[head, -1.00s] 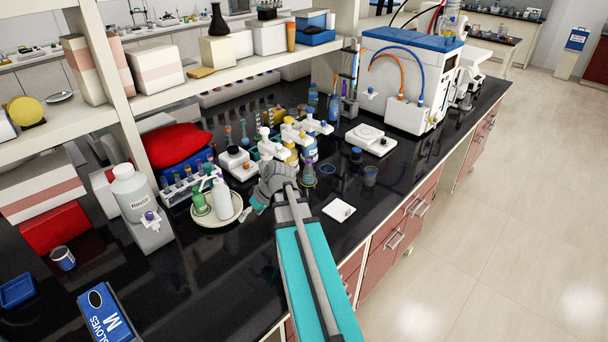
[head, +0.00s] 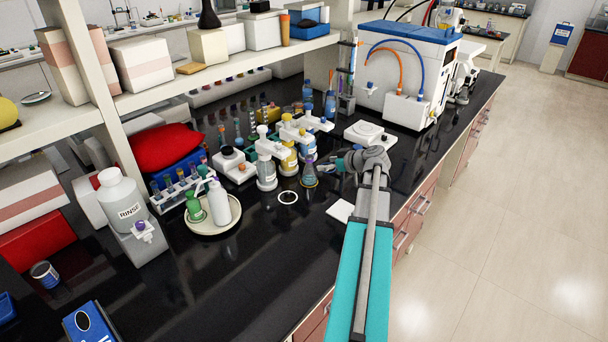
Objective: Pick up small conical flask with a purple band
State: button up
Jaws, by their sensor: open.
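A small conical flask (head: 309,175) stands upright on the black bench, with a purple-blue band near its neck and a yellowish lower part. My gripper (head: 328,167) is just to the right of it, with its fingers pointing left toward the flask. The gripper is open and nothing shows between its fingers. The fingertips look very close to the flask, but I cannot tell whether they touch it. My arm hides part of the bench behind and to the right of the gripper.
Several dispenser bottles (head: 289,155) stand close left of the flask. A white ring (head: 288,197) lies in front of it. A round tray (head: 213,223) with squeeze bottles is at left. A white balance (head: 368,132) is behind my gripper.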

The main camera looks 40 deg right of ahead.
jog(key=t+h, duration=0.1)
send_near(313, 158)
jog(key=s, duration=0.2)
jog(key=shift+w+d+r, duration=0.1)
jog(key=shift+d+r, duration=0.05)
jog(key=shift+r, duration=0.35)
jog(key=shift+w, duration=0.1)
jog(key=b+x, duration=0.3)
jog(key=x, duration=0.4)
jog(key=shift+f, duration=0.2)
jog(key=shift+w+f+b, duration=0.15)
jog(key=shift+w+b, duration=0.15)
jog(key=shift+w, duration=0.35)
jog(key=shift+b+x, duration=1)
jog(key=shift+x, duration=1.6)
